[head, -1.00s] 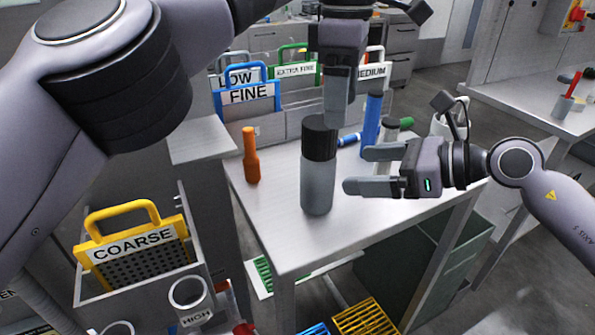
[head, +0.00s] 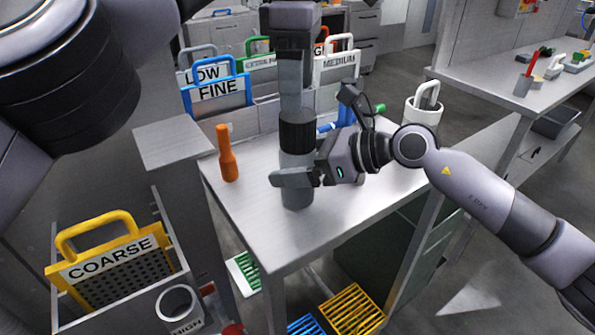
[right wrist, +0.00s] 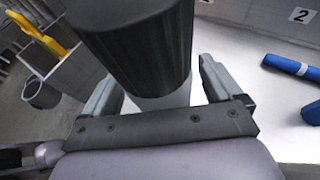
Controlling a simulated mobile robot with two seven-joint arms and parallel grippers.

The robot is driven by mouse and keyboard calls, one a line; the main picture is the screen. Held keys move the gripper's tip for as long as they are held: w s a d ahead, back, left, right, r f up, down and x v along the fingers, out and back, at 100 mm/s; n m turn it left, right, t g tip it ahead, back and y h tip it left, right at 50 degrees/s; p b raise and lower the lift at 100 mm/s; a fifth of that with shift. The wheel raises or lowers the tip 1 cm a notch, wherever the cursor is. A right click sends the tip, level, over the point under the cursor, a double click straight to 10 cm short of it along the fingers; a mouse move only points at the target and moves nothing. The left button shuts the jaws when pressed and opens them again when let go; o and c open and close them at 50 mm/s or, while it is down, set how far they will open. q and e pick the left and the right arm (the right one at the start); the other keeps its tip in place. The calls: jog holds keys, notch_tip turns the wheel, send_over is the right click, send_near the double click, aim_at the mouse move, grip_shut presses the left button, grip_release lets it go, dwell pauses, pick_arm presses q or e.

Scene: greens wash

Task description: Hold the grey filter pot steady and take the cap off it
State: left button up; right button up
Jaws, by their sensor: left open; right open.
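The grey filter pot (head: 297,195) stands upright on the table with its ribbed black cap (head: 297,131) on top. In the right wrist view, the cap (right wrist: 137,45) fills the top, with a strip of the pale pot body (right wrist: 165,98) below. My right gripper (head: 282,178) is open, level with the pot's body, and its two fingers (right wrist: 155,88) lie on either side of it. My left gripper (head: 294,106) is open and points down at the cap from above. Its fingertips reach about the cap's top; contact cannot be told.
An orange bottle (head: 228,156) stands left of the pot on the table (head: 262,222). Blue items, partly hidden, and a white container (head: 424,112) are to the right. Labelled racks line the back. A yellow COARSE basket (head: 112,262) is at lower left.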

aim_at(297, 129)
jog(key=shift+w+a, duration=0.1)
jog(key=shift+a, duration=0.1)
jog(key=c, duration=1.2)
pick_arm(q)
jog(key=shift+c, duration=1)
pick_arm(e)
grip_shut()
pick_arm(q)
jog(key=m, duration=0.9)
jog(key=shift+f, duration=4)
